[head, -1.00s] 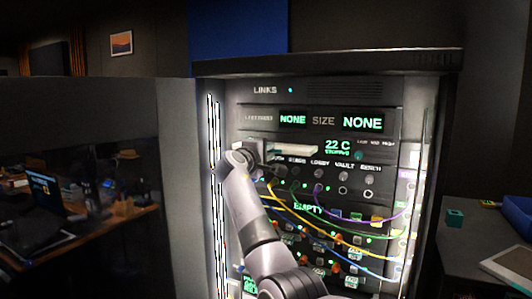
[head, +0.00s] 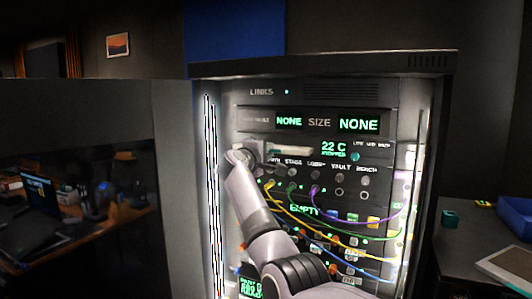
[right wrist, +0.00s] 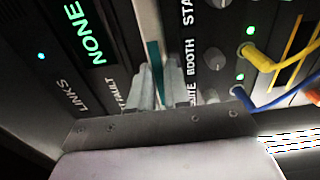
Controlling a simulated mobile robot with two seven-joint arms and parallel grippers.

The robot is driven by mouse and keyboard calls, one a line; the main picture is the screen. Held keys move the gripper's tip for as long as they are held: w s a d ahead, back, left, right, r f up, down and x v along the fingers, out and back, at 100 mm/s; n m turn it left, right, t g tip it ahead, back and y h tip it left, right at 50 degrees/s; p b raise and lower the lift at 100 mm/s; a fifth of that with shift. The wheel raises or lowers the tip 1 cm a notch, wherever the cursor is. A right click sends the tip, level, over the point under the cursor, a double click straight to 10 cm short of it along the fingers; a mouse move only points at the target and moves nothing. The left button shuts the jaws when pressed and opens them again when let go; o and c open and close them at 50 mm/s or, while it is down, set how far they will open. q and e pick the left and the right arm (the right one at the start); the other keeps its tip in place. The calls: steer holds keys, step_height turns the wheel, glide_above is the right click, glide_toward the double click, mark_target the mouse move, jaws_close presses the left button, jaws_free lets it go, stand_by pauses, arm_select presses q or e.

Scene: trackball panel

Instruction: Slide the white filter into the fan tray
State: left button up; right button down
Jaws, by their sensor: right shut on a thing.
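The white filter (head: 292,151) shows in the head view as a thin pale strip in the fan tray slot, left of the green "22 C" display. In the right wrist view, the pale strip (right wrist: 147,22) runs up from between my fingers, with a teal band beside it. My right gripper (right wrist: 157,88) is shut on its near end, close against the panel. In the head view my right gripper (head: 255,154) is partly hidden by my own wrist. The fan tray's inside is hidden. My left gripper is not in view.
Below the slot are a row of knobs (head: 316,177) and several coloured cables (head: 385,223) looping across the rack's lower right. A dark door (head: 80,180) stands open at the left. A side table (head: 465,250) at the right holds a teal block (head: 449,219) and a blue bin (head: 517,212).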

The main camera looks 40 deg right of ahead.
steer(key=shift+w+d, duration=0.15)
steer(key=shift+d, duration=0.35)
steer(key=c, duration=1)
jaws_free()
steer(key=shift+a, duration=0.1)
steer(key=b+v, duration=0.2)
steer(key=v, duration=0.5)
